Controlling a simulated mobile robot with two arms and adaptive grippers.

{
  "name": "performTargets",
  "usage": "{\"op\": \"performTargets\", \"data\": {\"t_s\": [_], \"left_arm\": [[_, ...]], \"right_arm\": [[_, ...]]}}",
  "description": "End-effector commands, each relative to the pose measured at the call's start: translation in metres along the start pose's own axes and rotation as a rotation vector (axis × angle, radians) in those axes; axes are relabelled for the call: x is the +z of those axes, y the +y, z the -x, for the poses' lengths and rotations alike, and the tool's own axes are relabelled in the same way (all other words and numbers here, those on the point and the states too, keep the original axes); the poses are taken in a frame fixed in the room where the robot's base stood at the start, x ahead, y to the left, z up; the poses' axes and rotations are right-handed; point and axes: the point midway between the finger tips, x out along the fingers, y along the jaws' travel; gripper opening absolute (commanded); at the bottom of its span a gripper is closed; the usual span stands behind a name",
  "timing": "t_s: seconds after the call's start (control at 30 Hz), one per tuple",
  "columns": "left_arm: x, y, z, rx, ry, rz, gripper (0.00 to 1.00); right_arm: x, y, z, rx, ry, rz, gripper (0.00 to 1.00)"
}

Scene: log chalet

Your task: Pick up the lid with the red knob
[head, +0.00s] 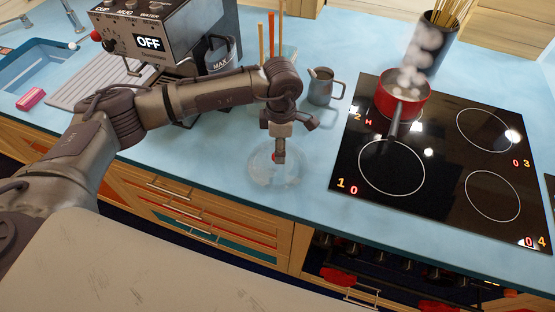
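The lid (272,178) is a round, clear glass disc near the front edge of the blue counter. A small bit of its red knob (274,157) shows at the centre. My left gripper (279,158) points down right over the lid, with its fingertips at the knob. The fingers hide most of the knob, and I cannot tell whether they are closed on it. The lid appears to lie on the counter. My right gripper is not in view.
A black hob (440,205) lies to the right, with a steaming red saucepan (405,108) on its back left. A grey mug (321,92) stands behind the lid. A drinks machine (150,35) stands at the back left. Counter between lid and hob is clear.

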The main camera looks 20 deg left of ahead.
Motion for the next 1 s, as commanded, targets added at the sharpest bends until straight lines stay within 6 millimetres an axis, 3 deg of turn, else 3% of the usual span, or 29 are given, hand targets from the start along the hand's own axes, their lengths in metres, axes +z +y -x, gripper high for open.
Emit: {"op": "performTargets", "data": {"t_s": [0.2,0.4,0.6,1.0], "left_arm": [[-0.006,0.001,-0.028,-0.005,0.003,0.002,0.61],[-0.006,0.002,-0.048,-0.002,0.001,0.002,0.61],[-0.006,0.002,-0.049,-0.001,0.0,0.001,0.61],[-0.006,0.003,-0.048,-0.002,0.0,0.001,0.0]], "right_arm": [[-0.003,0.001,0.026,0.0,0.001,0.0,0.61],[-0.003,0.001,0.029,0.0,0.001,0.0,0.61],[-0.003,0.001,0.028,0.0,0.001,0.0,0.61],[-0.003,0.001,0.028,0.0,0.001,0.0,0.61]]}}
